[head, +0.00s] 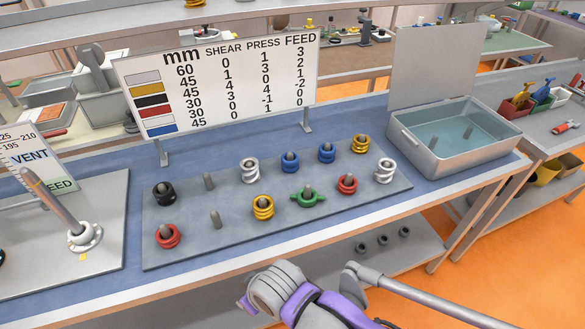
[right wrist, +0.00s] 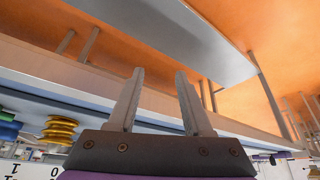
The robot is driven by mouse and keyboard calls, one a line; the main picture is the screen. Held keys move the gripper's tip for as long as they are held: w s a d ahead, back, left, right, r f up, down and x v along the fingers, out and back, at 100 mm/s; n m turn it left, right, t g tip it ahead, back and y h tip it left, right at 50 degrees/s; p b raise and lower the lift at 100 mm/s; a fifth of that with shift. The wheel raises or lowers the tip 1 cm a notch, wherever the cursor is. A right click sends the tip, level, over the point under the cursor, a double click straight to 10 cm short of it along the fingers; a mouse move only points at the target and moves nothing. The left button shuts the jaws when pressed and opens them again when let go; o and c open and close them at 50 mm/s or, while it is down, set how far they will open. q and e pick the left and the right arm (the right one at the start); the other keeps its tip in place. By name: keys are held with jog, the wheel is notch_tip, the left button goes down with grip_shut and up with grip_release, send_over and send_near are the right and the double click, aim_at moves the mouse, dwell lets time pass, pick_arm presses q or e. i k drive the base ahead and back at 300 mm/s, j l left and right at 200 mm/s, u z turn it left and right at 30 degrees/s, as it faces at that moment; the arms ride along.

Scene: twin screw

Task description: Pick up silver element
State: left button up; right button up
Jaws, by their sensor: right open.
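Two silver coil-shaped elements stand on pegs on the grey peg plate (head: 290,222) in the head view. One silver element (head: 249,171) is in the back row, left of a blue one. The other silver element (head: 384,171) is at the plate's right end. My right arm shows at the bottom middle of the head view, in front of the table and apart from both. Its fingers are not clear there. In the right wrist view my right gripper (right wrist: 158,82) is open with nothing between its fingers. My left gripper is not in view.
Black, red, gold (head: 263,207), green (head: 308,197) and blue (head: 290,162) elements share the plate; two pegs are bare. A sign board (head: 220,85) stands behind. An open grey bin (head: 430,152) is at right. A tilted rod (head: 52,203) stands at left.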

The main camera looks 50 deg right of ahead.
aim_at(251, 176)
jog(key=i+z, duration=0.1)
jog(key=z, duration=1.35)
jog(key=k+j, duration=0.1)
jog(key=k+j+z, duration=0.1)
jog(key=j, duration=0.25)
